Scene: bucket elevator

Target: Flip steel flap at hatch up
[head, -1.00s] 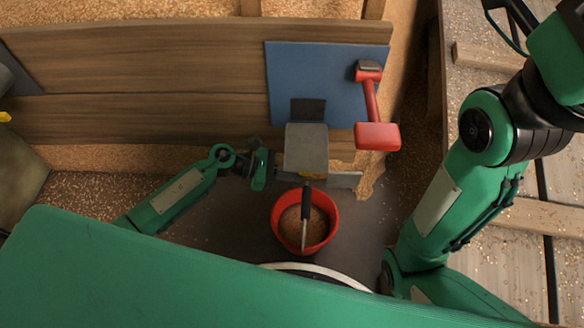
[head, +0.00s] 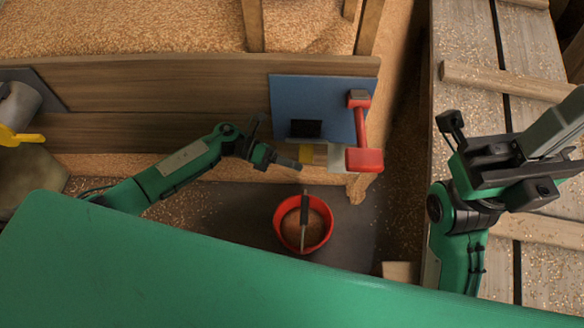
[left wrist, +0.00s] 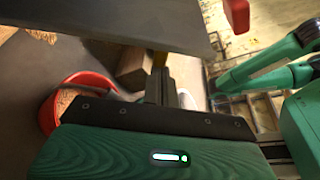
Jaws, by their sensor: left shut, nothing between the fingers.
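My left gripper (head: 290,164) is shut and empty, its fingertips just left of a yellow piece (head: 320,153) under the blue panel (head: 335,112). A dark square (head: 305,128) with a thin grey lower edge shows on the panel's lower part; I cannot tell whether it is the steel flap or an opening. A pale grey plate (head: 338,158) shows right of the yellow piece. In the left wrist view a broad grey plate (left wrist: 110,20) crosses the top, beyond my fingers (left wrist: 160,85); it may be the flap. My right gripper (head: 500,135) is open, far right.
A red-handled clamp-like part (head: 363,130) stands at the panel's right edge. A red bucket (head: 304,224) holding grain and a dark-handled tool stands below the panel. Plank boards (head: 150,85) back the left side. Wooden decking (head: 470,50) lies right.

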